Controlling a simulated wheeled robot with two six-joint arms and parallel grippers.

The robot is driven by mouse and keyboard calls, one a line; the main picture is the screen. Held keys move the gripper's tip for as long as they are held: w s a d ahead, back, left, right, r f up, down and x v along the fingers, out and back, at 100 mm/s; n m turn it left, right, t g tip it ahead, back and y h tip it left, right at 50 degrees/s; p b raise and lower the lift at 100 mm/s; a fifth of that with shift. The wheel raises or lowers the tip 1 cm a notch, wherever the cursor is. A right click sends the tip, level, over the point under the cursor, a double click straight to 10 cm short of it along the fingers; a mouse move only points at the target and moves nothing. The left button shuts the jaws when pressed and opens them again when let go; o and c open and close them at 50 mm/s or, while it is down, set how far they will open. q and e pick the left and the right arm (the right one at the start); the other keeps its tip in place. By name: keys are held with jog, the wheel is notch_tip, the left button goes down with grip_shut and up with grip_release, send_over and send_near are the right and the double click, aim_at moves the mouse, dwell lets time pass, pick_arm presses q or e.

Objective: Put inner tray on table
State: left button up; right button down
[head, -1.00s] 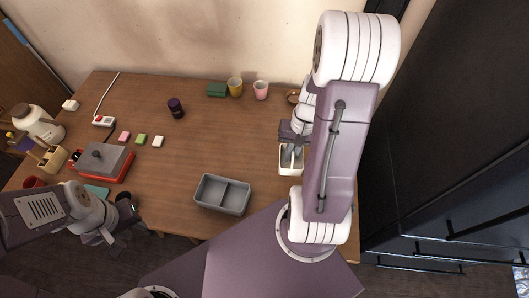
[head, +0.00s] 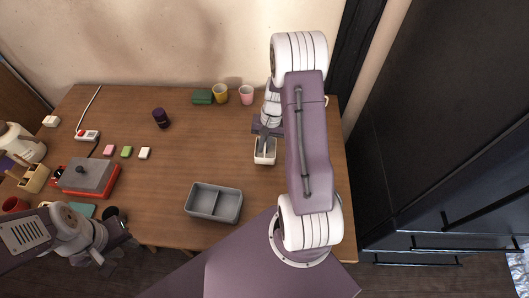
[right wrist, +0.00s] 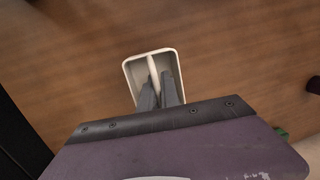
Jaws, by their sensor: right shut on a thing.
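The inner tray (head: 265,158) is a small white two-part tray near the right side of the wooden table (head: 165,185). It also shows in the right wrist view (right wrist: 133,73), with a divider down its middle. My right gripper (head: 264,144) is shut on the tray, its grey fingers (right wrist: 161,90) reaching down inside at the divider. I cannot tell whether the tray touches the table. A grey two-compartment box (head: 214,203), empty, stands at the table's front edge. My left gripper (head: 97,254) is at the lower left, off the table's front edge; its jaw opening is unclear.
A yellow cup (head: 220,94), a pink cup (head: 247,95) and a green block (head: 202,97) stand at the back. A dark jar (head: 161,118) and a red appliance (head: 88,178) are further left. The table's middle is clear.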

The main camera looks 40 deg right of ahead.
aim_at(264, 155)
jog(key=shift+f, duration=2)
jog(key=shift+s+b, duration=0.1)
jog(key=shift+b, duration=0.2)
jog(key=shift+f, duration=0.2)
jog(key=c, duration=1.6)
grip_release()
